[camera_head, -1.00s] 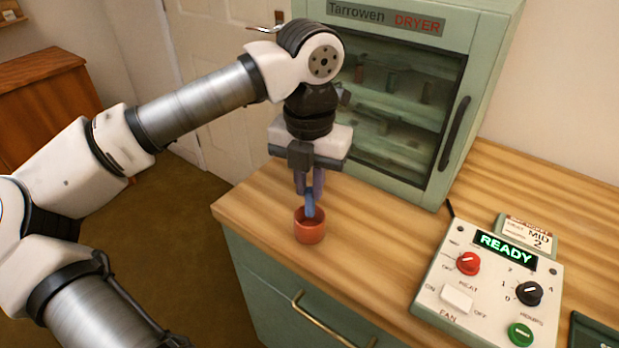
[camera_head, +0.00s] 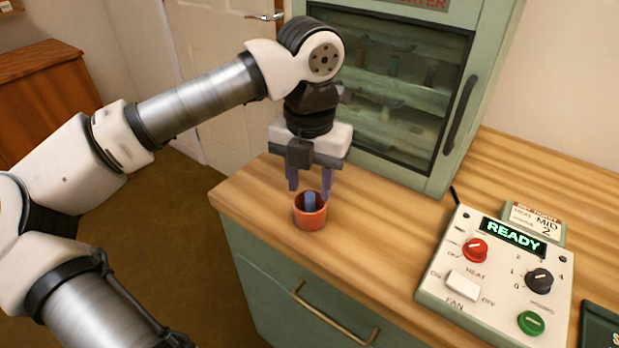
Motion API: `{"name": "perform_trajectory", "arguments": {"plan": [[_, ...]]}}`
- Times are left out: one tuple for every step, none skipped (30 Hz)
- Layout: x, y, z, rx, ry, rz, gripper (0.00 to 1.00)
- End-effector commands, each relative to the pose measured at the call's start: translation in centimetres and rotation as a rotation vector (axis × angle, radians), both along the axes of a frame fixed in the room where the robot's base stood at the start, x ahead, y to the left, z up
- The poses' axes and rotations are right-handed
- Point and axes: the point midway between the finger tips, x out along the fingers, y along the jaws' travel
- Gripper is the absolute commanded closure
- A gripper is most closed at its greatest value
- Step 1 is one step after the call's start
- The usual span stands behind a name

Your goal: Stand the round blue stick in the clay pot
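The clay pot (camera_head: 310,217) is a small round orange-brown cup on the wooden counter, near its front left edge. The round blue stick (camera_head: 310,201) stands in the pot, with its top end showing about at or just above the rim. Its lower part is hidden by the pot wall. My gripper (camera_head: 310,189) is just above and behind the pot, pointing down. Its two fingers are spread apart on either side of the stick, and nothing is between them at their tips.
A green dryer cabinet (camera_head: 468,45) with a glass door and shelves stands behind my gripper. A control panel (camera_head: 455,297) reading READY, with red, black and green knobs, sits at the right. The wooden counter (camera_head: 385,235) is clear between pot and panel.

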Motion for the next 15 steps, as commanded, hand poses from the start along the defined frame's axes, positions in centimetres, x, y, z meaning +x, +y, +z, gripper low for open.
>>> {"name": "perform_trajectory", "arguments": {"plan": [[0.0,0.0,0.0,0.000,0.000,0.000,0.60],[0.0,0.0,0.0,0.000,0.000,0.000,0.60],[0.0,0.0,0.0,0.000,0.000,0.000,0.60],[0.0,0.0,0.0,0.000,0.000,0.000,0.60],[0.0,0.0,0.0,0.000,0.000,0.000,0.60],[0.0,0.0,0.0,0.000,0.000,0.000,0.60],[0.0,0.0,0.1,0.000,0.000,0.000,0.60],[0.0,0.0,0.3,0.000,0.000,0.000,0.60],[0.0,0.0,0.6,0.001,-0.001,0.001,0.60],[0.0,0.0,0.9,0.002,-0.002,0.001,0.60],[0.1,0.0,1.2,0.001,-0.003,0.001,0.60],[0.1,0.0,1.9,0.001,-0.004,0.002,0.60],[0.1,0.0,2.4,0.001,-0.003,0.001,0.60],[0.0,0.0,3.0,0.002,-0.003,0.000,0.60],[0.1,0.0,3.9,0.001,-0.004,0.001,0.60]]}}
